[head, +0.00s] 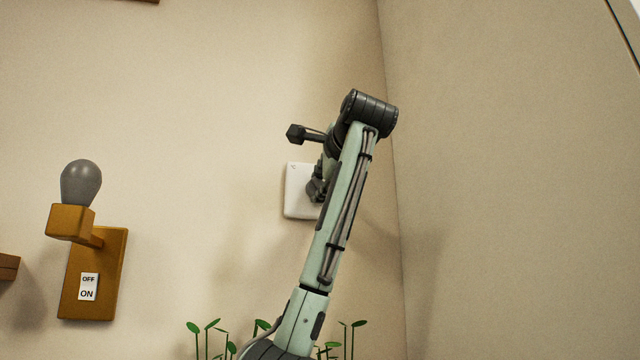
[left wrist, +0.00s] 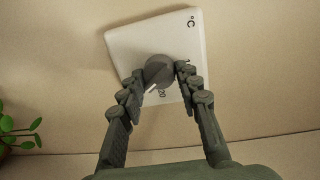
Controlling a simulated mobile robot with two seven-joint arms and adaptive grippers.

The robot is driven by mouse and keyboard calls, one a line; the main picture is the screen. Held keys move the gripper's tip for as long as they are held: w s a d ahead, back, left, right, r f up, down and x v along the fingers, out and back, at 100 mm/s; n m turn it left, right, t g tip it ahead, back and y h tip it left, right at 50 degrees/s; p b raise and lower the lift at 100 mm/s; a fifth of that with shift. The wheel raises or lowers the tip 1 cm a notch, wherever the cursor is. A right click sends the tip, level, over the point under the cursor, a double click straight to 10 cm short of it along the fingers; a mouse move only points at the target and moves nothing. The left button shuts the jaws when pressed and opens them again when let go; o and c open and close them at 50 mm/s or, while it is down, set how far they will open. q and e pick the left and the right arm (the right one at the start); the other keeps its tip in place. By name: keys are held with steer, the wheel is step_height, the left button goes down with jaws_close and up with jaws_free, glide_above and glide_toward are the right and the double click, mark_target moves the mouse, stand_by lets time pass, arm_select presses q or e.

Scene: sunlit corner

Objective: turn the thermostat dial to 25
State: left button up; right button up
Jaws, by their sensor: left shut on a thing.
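The thermostat is a white square plate (head: 297,208) on the wall near the corner, marked °C. In the left wrist view the plate (left wrist: 125,45) appears tilted, with a round grey dial (left wrist: 159,68) on it. A number that looks like 20 shows just below the dial; other numbers are hidden or too small to read. My left gripper (left wrist: 157,78) is shut on the dial, with one finger on either side of it. In the head view my left gripper (head: 316,186) is at the plate, and my arm hides the dial and the plate's right part.
A grey bulb (head: 81,184) sits on a wooden wall mount (head: 112,270) with an OFF/ON switch (head: 88,287) at the left. Green plants (head: 211,326) stand below the thermostat. A side wall (head: 500,180) rises close to the right of my arm.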

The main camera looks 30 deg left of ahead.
arm_select(q)
steer(key=shift+m, duration=0.3)
steer(key=o, duration=1.2)
steer(key=shift+c, duration=0.2)
steer(key=f+v, duration=0.1)
steer(key=v, duration=1.1)
steer(key=shift+r, duration=0.5)
steer(key=shift+d+f, duration=0.1)
